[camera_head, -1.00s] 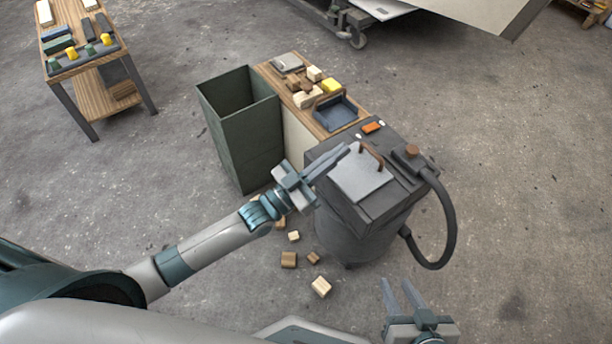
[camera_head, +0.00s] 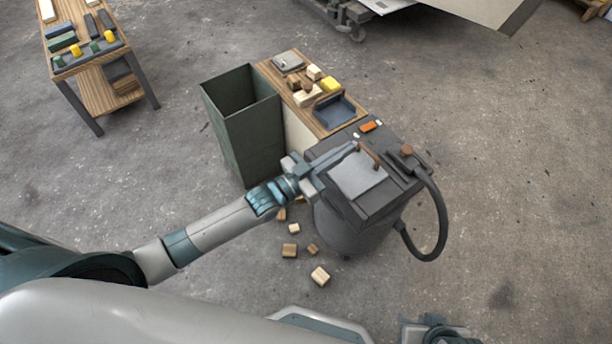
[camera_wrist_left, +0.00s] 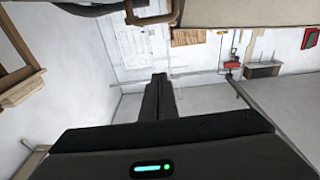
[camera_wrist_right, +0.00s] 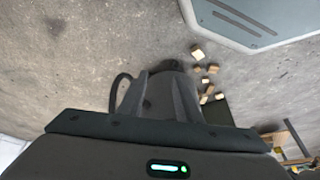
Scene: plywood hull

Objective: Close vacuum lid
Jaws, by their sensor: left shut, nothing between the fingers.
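The dark grey vacuum (camera_head: 345,228) stands on the floor at the middle right. Its light grey lid (camera_head: 360,180) is on top and looks nearly flat; I cannot tell whether a gap is under it. A brown handle (camera_head: 369,156) stands at the lid's far edge. My left gripper (camera_head: 352,147) is shut and empty, its tips just left of the handle and above the lid; contact is unclear. Its shut fingers show in the left wrist view (camera_wrist_left: 158,95). My right gripper (camera_wrist_right: 160,80) is open and empty in the right wrist view; only part of it (camera_head: 435,330) shows at the head view's bottom edge.
A black hose (camera_head: 442,215) loops out on the vacuum's right. A dark green bin (camera_head: 245,140) and a wooden-topped cabinet (camera_head: 322,107) with blocks and a tray stand behind it. Loose wood blocks (camera_head: 320,276) lie on the floor. The floor at right is clear.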

